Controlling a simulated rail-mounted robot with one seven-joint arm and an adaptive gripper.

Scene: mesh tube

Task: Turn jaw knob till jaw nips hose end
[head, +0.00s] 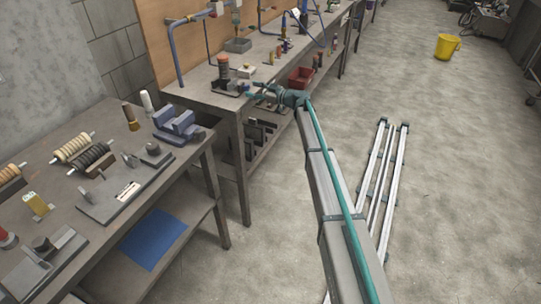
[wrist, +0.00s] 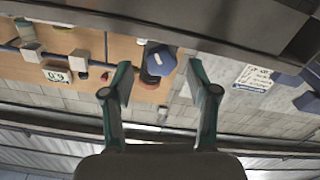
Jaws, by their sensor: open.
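My gripper (head: 250,90) is at the front edge of the far bench, its two teal fingers spread and pointing left. In the wrist view my open gripper (wrist: 160,76) has nothing between its fingertips. Beyond them is a blue, many-sided piece (wrist: 162,60) with a dark part beside it; I cannot tell whether it is the jaw knob. In the head view an orange and black upright stack (head: 223,68) stands left of the fingers on a dark base. A low plate fixture (head: 270,104) lies just below my gripper, partly hidden. Hose end and jaw are too small to make out.
The near bench (head: 75,150) holds ribbed rolls, a blue vise (head: 178,125) and a plate with small blocks (head: 122,188). A red bin (head: 301,77) stands beyond my gripper. White rails (head: 385,160) lie on the floor at right. A yellow bucket (head: 447,46) stands far back.

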